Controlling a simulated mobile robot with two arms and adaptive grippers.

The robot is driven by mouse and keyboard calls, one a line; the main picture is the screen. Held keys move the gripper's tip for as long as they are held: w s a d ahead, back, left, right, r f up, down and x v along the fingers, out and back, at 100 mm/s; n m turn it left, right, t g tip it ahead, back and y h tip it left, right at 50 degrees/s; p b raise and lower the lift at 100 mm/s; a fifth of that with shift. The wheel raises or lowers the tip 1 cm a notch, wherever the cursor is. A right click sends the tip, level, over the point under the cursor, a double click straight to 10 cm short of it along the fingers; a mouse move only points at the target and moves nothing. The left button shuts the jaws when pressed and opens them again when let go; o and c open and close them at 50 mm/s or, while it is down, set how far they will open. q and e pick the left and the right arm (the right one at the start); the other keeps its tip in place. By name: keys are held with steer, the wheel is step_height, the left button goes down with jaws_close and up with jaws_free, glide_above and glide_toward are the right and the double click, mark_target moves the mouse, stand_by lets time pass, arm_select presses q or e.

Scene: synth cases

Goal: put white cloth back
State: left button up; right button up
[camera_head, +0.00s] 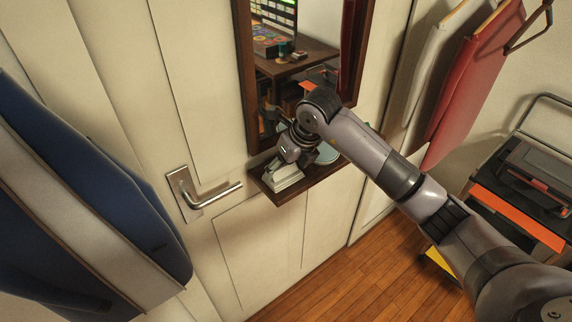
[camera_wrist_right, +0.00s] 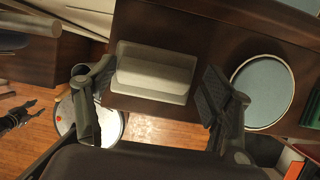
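A pale, folded block that looks like the white cloth (camera_head: 284,180) lies on the dark wooden shelf (camera_head: 316,182) below the mirror. In the right wrist view the white cloth (camera_wrist_right: 155,75) sits between the two fingers of my right gripper (camera_wrist_right: 158,88). The fingers are wide apart, one on each side, with a clear gap on the right side. The right gripper (camera_head: 292,150) is low over the shelf in the head view, and hides part of it. A small dark shape at the left of the wrist view may be my left gripper (camera_wrist_right: 18,115); its fingers are unclear.
A round blue-grey dish (camera_wrist_right: 264,92) stands on the shelf right of the cloth. The mirror (camera_head: 325,45) rises behind the shelf. A door handle (camera_head: 200,195) projects at left. Red cloth (camera_head: 475,85) hangs at right, above a dark cart (camera_head: 525,190). The wooden floor (camera_head: 345,285) is clear.

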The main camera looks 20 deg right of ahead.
steer(key=shift+o, duration=1.3)
steer(key=shift+r, duration=0.1)
steer(key=shift+r, duration=0.2)
steer(key=b+v, duration=0.2)
steer(key=v, duration=0.9)
steer(key=shift+s+r+b, duration=0.2)
steer(key=shift+r+b, duration=0.15)
steer(key=shift+b, duration=0.05)
steer(key=shift+d, duration=0.1)
